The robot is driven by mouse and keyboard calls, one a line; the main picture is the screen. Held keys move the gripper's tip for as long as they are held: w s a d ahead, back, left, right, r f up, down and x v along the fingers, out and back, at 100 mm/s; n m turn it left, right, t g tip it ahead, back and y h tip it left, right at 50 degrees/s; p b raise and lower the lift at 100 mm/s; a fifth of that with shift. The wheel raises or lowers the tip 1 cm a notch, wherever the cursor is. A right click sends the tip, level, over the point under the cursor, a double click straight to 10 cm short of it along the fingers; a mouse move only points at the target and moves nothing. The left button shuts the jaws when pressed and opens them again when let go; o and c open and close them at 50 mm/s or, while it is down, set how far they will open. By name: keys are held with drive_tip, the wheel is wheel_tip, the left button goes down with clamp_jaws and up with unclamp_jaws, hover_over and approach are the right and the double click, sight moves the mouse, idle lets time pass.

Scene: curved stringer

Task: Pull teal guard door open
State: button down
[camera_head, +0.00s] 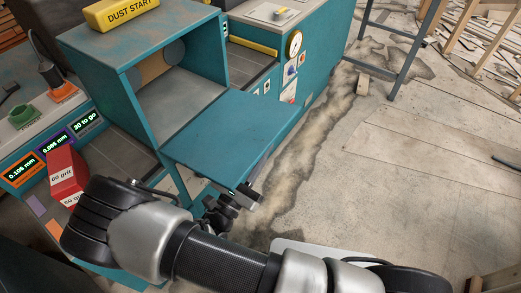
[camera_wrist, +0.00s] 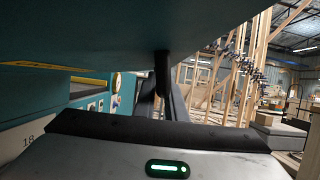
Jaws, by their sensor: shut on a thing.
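The teal guard door (camera_head: 235,135) stands open, folded out from the lower edge of the teal box (camera_head: 140,50) and lying roughly level. The inside of the box is exposed. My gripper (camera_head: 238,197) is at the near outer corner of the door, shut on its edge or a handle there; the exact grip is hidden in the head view. In the wrist view the door's underside (camera_wrist: 120,30) fills the top, and a dark upright piece (camera_wrist: 163,75) meets it just ahead of my gripper.
A yellow "DUST START" block (camera_head: 120,12) sits on the box. A red grit box (camera_head: 66,175) and small displays (camera_head: 55,145) are on the bench at left. The machine side with a gauge (camera_head: 294,43) is behind the door. Floor (camera_head: 400,160) at right is mostly clear, with a dusty streak.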

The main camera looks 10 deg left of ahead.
wheel_tip(320, 180, up, 2)
drive_tip(key=shift+a+r+p, duration=0.1)
drive_tip(key=shift+r+p, duration=0.15)
drive_tip(key=shift+p, duration=0.2)
drive_tip(key=c, duration=1.8)
unclamp_jaws()
drive_tip(key=b+v, duration=0.1)
drive_tip(key=v, duration=1.6)
drive_tip(key=shift+s+f, duration=0.15)
drive_tip(key=shift+f, duration=0.05)
